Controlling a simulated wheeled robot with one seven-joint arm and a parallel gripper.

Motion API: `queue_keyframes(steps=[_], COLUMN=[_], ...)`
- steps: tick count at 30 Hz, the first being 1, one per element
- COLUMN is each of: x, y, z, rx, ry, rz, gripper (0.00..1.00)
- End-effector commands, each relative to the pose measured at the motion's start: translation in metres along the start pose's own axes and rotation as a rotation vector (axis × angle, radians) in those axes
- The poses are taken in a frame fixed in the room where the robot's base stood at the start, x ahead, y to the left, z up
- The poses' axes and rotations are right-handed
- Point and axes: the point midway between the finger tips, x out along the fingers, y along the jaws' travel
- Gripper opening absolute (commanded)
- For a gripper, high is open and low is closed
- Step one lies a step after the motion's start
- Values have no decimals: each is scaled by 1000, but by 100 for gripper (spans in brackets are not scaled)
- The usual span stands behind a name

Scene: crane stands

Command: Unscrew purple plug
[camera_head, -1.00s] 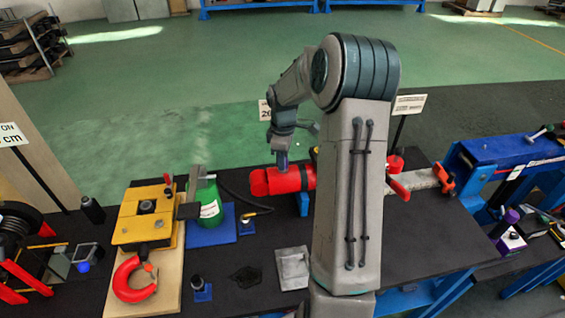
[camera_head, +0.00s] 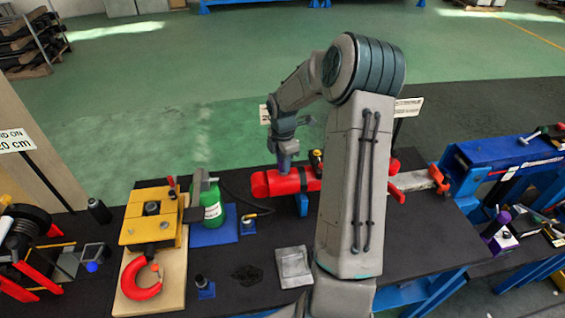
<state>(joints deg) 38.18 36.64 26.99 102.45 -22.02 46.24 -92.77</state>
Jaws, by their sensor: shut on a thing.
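A red cylinder (camera_head: 263,186) lies across a blue support on the black table, partly hidden by my arm. My gripper (camera_head: 286,163) points down at its top, left of my upper arm. It is shut on a small bluish-purple piece (camera_head: 285,166), which looks like the purple plug. The piece is upright against the red cylinder. At this size I cannot see its thread or whether there is a gap below it.
A green bottle (camera_head: 211,201) stands left of the cylinder, beside a yellow clamp block (camera_head: 154,228) with a red ring. A black-and-yellow fitting (camera_head: 316,157) is close to the right of my gripper. A purple-topped item (camera_head: 501,221) is far right.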

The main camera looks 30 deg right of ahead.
Motion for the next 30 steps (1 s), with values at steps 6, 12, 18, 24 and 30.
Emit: queue_keyframes(steps=[6,12,18,24,30], x=[-2,-2,-1,-2,-2], y=[1,1,1,2,2], z=[1,1,1,1,1], rx=[-57,-65,-267,-471,-507], ry=[-2,-2,-2,-3,-4], rz=[4,4,4,5,5], gripper=[0,0,0,0,0])
